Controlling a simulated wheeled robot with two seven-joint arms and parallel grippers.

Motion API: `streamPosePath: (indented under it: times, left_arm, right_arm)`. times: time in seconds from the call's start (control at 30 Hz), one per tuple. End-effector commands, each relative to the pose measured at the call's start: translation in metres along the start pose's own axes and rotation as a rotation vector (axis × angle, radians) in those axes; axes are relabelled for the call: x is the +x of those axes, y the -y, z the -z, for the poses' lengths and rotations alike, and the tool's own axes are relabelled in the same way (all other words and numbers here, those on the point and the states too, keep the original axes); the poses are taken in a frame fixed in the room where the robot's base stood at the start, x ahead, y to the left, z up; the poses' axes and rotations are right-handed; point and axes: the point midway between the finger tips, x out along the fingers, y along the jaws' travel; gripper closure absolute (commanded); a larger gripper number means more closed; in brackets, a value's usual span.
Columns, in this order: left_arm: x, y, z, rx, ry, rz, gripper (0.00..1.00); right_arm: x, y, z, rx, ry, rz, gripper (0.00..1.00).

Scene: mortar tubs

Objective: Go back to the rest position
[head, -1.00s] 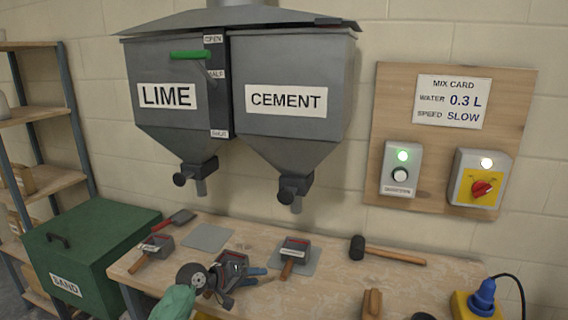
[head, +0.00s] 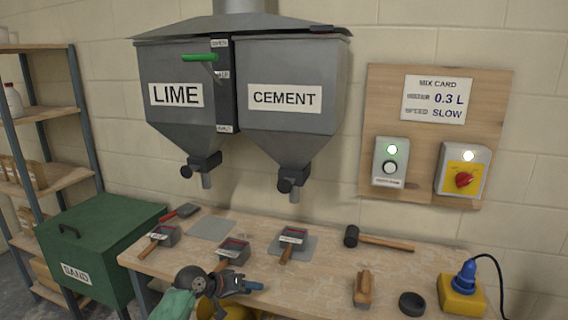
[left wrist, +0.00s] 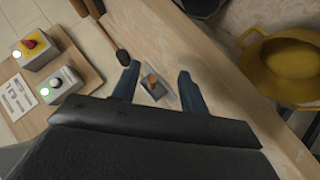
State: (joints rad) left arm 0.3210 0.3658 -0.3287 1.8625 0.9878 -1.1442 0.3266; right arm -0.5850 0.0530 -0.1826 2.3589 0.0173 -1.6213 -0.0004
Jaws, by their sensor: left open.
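My left gripper (head: 250,284) is at the front edge of the workbench (head: 320,270), in front of the middle scoop (head: 234,250). In the left wrist view its two blue fingers (left wrist: 158,86) stand wide apart with nothing held between them. A scoop with a wooden handle (left wrist: 152,82) shows beyond the gap, lying on the bench apart from the fingers. Two more scoops lie on the bench, one at the left (head: 166,235) and one on a grey plate (head: 308,246). My right gripper is in neither view.
LIME (head: 180,75) and CEMENT (head: 290,75) hoppers hang above the bench. A green SAND bin (head: 100,240) stands left. A mallet (head: 385,242), brush (head: 363,289), dark ring (head: 412,303) and yellow plug box (head: 460,296) are at the right. A yellow tub (left wrist: 290,65) stands below the bench edge.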

Motion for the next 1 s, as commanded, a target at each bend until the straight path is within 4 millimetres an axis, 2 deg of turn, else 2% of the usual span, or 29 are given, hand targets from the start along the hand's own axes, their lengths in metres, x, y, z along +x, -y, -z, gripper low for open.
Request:
streamPosePath:
  times: [0.27, 0.43, 0.57, 0.77, 1.0]
  left_arm:
    - [-0.022, 0.005, 0.000, 0.215, 0.028, 0.171, 0.56]
    - [-0.041, 0.002, 0.003, 0.344, 0.032, 0.290, 0.56]
    - [-0.055, 0.002, -0.010, 0.418, 0.046, 0.391, 0.56]
    - [-0.076, 0.011, -0.056, 0.467, 0.089, 0.536, 0.56]
    - [-0.097, 0.022, -0.135, 0.434, 0.152, 0.658, 0.56]
  right_arm:
    - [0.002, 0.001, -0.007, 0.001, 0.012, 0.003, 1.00]
    - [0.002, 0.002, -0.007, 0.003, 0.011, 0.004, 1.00]
    - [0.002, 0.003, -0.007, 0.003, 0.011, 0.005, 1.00]
    - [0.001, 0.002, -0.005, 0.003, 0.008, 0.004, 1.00]
    - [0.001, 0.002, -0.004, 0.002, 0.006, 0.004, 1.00]
